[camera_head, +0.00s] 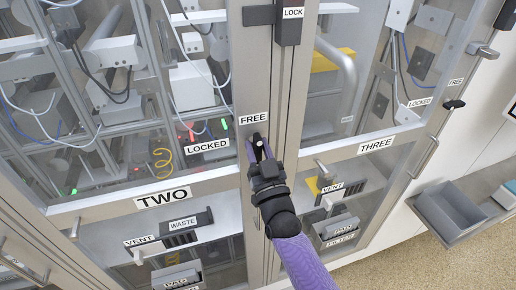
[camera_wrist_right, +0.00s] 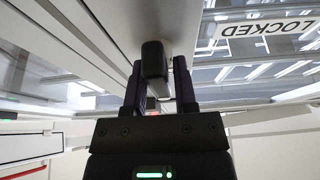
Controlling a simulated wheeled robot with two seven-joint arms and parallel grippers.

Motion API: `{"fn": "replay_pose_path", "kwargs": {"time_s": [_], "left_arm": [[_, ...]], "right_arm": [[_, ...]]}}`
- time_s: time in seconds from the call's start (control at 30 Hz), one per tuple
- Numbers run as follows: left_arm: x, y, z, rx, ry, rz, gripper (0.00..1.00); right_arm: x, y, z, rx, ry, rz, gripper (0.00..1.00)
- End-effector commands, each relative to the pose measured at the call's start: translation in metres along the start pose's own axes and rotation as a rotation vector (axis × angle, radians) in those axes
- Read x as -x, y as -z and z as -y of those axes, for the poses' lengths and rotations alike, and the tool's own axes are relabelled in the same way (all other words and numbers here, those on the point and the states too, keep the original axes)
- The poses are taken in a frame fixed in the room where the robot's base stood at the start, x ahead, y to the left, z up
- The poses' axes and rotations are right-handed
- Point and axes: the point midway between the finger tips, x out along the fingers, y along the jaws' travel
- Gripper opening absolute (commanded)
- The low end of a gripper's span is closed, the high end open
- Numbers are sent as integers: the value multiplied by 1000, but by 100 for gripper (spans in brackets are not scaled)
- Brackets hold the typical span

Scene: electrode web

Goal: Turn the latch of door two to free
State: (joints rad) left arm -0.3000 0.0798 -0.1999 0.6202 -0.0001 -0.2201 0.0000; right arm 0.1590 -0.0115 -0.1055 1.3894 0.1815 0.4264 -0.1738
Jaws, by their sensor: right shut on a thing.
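Door two (camera_head: 120,203) is a grey-framed glass door marked TWO. My right gripper (camera_head: 258,147) is between these labels and the door gap, shut on the latch. In the right wrist view the dark latch handle (camera_wrist_right: 154,60) sits between the two fingertips of my right gripper (camera_wrist_right: 158,80). In the head view the gripper largely hides the latch, and its exact angle is hard to tell. My left gripper is not in view.
Door three (camera_head: 375,146) is to the right, with its own black latch (camera_head: 454,104) and a bar handle (camera_head: 425,157). A black LOCK box (camera_head: 288,22) is above my gripper. A grey open bin (camera_head: 450,212) sticks out at the lower right. Floor shows at the lower right.

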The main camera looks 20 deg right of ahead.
Motion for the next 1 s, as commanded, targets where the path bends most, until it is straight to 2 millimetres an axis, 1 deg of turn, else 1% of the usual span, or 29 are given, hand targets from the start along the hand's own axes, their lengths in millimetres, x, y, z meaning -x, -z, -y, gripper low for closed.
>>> {"fn": "replay_pose_path", "kwargs": {"time_s": [0.17, 0.2, 0.27, 0.3, 0.57, 0.67, 0.77, 0.9, 1.0], "left_arm": [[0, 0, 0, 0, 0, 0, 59], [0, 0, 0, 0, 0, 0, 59], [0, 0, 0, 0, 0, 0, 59], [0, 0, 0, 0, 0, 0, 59], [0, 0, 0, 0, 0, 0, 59], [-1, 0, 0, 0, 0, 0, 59], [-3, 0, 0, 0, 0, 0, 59], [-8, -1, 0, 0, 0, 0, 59], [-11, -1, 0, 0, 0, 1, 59]], "right_arm": [[1, -2, 0, 0, 1, 6, 0], [1, -2, 0, 0, 1, 6, 41], [1, -2, 0, 0, 1, 5, 54], [1, -1, 0, 0, 1, 4, 57], [1, -1, 0, 1, 1, 2, 57], [11, -2, 0, 1, 1, 4, 57], [31, -2, 0, 1, 1, 5, 57], [65, -3, 0, 1, 1, 7, 57], [85, -3, 0, 1, 2, 6, 57]]}}
